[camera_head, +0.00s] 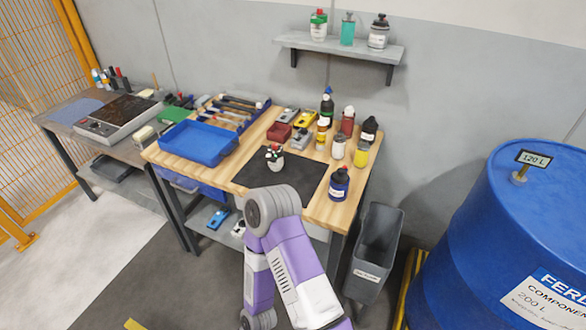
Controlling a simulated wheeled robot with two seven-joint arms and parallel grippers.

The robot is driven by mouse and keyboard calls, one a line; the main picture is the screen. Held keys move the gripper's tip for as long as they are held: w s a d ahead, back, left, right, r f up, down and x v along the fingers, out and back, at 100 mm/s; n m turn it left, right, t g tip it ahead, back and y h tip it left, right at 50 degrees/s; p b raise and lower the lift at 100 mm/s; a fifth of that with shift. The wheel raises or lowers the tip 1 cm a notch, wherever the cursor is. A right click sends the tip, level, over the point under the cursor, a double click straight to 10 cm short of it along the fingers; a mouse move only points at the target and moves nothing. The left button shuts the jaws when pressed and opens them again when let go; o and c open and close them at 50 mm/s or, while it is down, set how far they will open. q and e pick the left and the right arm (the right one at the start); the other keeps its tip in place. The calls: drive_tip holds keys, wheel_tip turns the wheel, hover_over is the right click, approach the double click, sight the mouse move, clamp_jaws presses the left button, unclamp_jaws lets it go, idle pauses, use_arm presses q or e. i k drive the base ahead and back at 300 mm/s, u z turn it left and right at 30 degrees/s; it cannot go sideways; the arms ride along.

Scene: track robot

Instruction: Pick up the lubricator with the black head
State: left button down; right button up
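A small white container (274,160) with dark, red and green parts on top sits on the black mat. Neither gripper shows; only a folded purple arm of mine is in front of the bench.
The grey shelf (340,46) is above and behind the bench. A blue tray (198,143) and tools lie on the bench's left. A grey bin (377,250) stands at its right, then a large blue drum (500,225). The black mat (306,174) is mostly clear.

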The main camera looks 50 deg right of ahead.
sight(276, 160)
drive_tip(key=z, duration=0.85)
drive_tip(key=i, duration=0.3)
drive_tip(key=u, duration=0.15)
